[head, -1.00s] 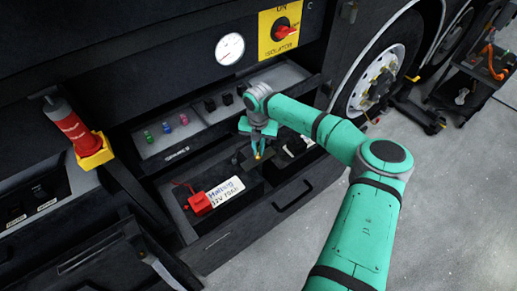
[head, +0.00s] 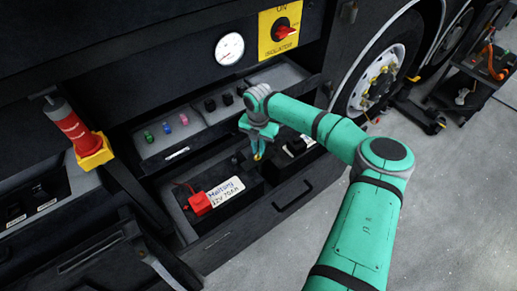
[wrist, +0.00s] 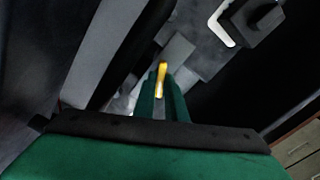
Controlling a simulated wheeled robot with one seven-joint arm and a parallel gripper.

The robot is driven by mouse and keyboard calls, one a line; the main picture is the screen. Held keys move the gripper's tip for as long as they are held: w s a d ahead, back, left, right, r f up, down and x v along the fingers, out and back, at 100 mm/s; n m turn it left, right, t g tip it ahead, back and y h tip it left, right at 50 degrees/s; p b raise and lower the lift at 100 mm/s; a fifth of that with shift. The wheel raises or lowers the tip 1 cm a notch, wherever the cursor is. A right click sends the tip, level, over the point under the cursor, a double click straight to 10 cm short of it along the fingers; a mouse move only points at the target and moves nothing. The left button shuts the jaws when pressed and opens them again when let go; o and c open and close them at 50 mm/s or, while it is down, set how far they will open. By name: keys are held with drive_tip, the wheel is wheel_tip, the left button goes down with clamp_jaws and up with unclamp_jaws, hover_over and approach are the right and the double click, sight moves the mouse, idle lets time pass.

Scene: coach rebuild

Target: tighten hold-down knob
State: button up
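My gripper (head: 257,154) hangs over the open battery drawer, fingers down, at the right end of the labelled battery (head: 226,190). In the wrist view a yellow piece (wrist: 161,78) shows between the two green fingers. I cannot tell whether it is held or part of a fingertip, and the finger gap is unclear. A small dark knob-like shape (head: 237,158) stands just left of the fingertips, apart from them. I cannot tell for sure that it is the hold-down knob. A red terminal cover (head: 200,203) sits at the battery's left end.
A tray (head: 150,150) behind the drawer holds green, blue and pink small parts and several black knobs (head: 227,99). The red isolator switch (head: 284,33) and a gauge (head: 229,48) are above. Open floor (head: 440,210) lies right.

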drive_tip(key=o, duration=0.3)
wheel_tip(320, 180, up, 11)
drive_tip(key=shift+f, duration=0.1)
idle(0.4)
idle(0.5)
